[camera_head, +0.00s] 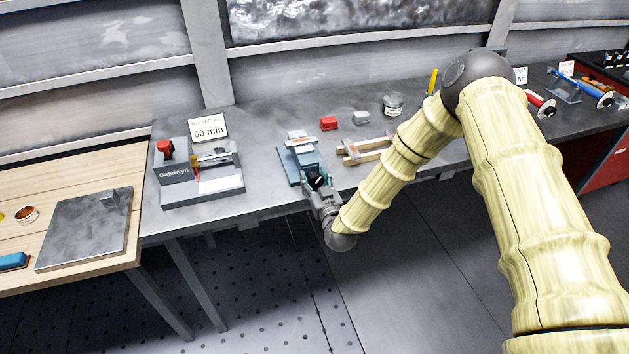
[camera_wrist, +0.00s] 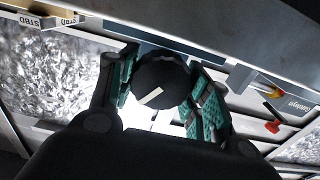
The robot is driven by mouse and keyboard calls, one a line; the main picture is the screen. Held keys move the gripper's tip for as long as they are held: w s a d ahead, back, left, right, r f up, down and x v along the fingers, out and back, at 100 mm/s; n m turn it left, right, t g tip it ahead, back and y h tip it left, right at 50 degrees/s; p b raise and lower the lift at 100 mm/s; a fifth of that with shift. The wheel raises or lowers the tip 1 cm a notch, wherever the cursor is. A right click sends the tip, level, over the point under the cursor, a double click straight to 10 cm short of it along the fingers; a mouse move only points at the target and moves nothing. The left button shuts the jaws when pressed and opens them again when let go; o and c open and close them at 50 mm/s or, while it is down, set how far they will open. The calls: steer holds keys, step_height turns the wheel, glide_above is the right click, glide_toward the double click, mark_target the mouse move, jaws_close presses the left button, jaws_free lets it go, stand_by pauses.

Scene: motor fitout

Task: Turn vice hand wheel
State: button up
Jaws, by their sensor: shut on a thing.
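The blue-grey vice (camera_head: 302,160) stands on the grey bench near its front edge. Its black round hand wheel (camera_head: 317,182) faces the front, and my gripper (camera_head: 319,186) is at it. In the wrist view the hand wheel (camera_wrist: 161,84) shows a white pointer line slanting from lower left to upper right. My gripper's teal-padded fingers (camera_wrist: 165,95) sit on either side of the wheel and are shut on it. The vice body is mostly hidden in the wrist view.
A grey Gatelwyn machine (camera_head: 200,180) with a red knob and a 60 mm sign (camera_head: 208,128) stands left of the vice. A wooden frame (camera_head: 364,149) lies to the right. Bare bench separates the machine and vice.

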steer(key=m+b, duration=0.1)
steer(key=b, duration=0.1)
steer(key=m+b, duration=0.2)
steer(key=shift+d+f, duration=0.1)
steer(key=shift+f, duration=0.15)
steer(key=shift+r+m+b, duration=0.15)
steer(key=shift+m+b, duration=1.15)
steer(key=o, duration=1.1)
steer(key=shift+c, duration=0.2)
steer(key=shift+r, duration=0.1)
